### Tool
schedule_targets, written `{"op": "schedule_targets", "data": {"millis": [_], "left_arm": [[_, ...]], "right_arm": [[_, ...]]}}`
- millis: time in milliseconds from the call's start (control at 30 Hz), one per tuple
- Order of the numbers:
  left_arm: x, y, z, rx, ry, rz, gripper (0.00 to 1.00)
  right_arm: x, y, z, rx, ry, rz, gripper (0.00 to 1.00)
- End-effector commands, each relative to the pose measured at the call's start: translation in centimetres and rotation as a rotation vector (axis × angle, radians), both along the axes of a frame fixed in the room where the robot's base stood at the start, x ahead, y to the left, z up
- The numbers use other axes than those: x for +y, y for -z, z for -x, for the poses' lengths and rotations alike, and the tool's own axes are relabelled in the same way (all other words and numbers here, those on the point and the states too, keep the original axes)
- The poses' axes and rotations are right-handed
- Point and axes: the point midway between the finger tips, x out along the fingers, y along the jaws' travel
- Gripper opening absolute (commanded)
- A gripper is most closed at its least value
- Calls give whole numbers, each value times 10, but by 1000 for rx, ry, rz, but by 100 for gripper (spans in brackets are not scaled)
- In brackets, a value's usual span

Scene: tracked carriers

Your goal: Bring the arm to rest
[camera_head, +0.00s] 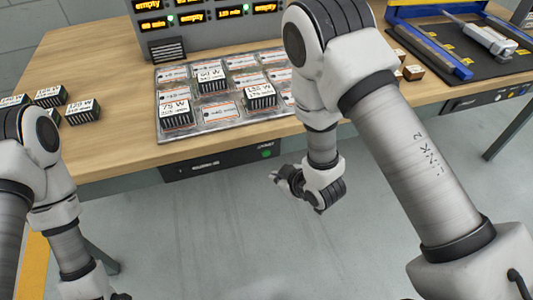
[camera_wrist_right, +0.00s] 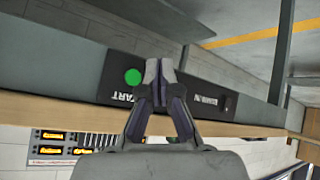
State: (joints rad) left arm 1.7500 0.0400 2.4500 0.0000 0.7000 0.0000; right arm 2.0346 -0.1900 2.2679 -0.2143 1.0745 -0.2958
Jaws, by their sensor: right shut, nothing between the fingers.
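My right gripper (camera_head: 278,178) hangs in the air in front of the table's front edge, below the tabletop in the head view. In the right wrist view its two dark fingers (camera_wrist_right: 160,70) are shut with nothing between them. The fingers point toward a dark panel (camera_wrist_right: 118,78) with a green button and a START label; they show in front of it, and I cannot tell the exact gap.
The wooden table (camera_head: 100,150) carries a metal tray (camera_head: 205,130) with several labelled black blocks. More blocks (camera_head: 82,110) lie at the left. A grey display rack (camera_head: 200,45) stands behind. The floor (camera_head: 240,240) in front is clear.

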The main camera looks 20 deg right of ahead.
Motion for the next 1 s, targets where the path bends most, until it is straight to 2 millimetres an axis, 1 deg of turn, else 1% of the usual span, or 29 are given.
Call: {"op": "schedule_targets", "data": {"millis": [433, 467, 533, 567, 600, 667, 700, 733, 767, 800, 833, 900, 933, 1000], "left_arm": [[0, -1, 0, 0, 0, 0, 0], [0, -3, 0, 0, 0, 0, 0], [0, -19, 0, 1, 0, 0, 0], [0, -29, 0, 1, 0, 0, 0], [0, -41, 0, 0, 0, 0, 0], [0, -57, 0, -1, 0, 0, 0], [0, -65, 0, -1, 0, 0, 0], [0, -71, 0, -1, 0, 0, 0], [0, -75, 0, -1, 0, 0, 0], [0, -78, 0, -1, 0, 0, 0], [0, -81, 0, 0, 0, 0, 0], [0, -79, 0, 0, 0, 0, 0], [0, -76, 0, 0, 0, 0, 0], [0, -75, 0, 1, 0, 0, 0]], "right_arm": [[0, 0, 0, 1, 0, 0, 0], [0, -1, 2, 6, 1, 0, 0], [-5, -1, 12, 42, 16, -8, 0], [-10, 0, 23, 76, 36, -14, 0], [-20, 5, 41, 135, 72, -18, 0], [-39, 16, 77, 249, 148, -20, 0], [-51, 23, 104, 340, 214, -21, 0], [-60, 27, 126, 410, 265, -20, 0], [-67, 32, 147, 480, 319, -20, 0], [-76, 36, 174, 567, 391, -19, 0], [-82, 37, 192, 627, 442, -18, 0], [-90, 40, 226, 743, 554, -14, 0], [-92, 42, 236, 781, 596, -13, 0], [-95, 41, 250, 838, 664, -11, 0]]}}
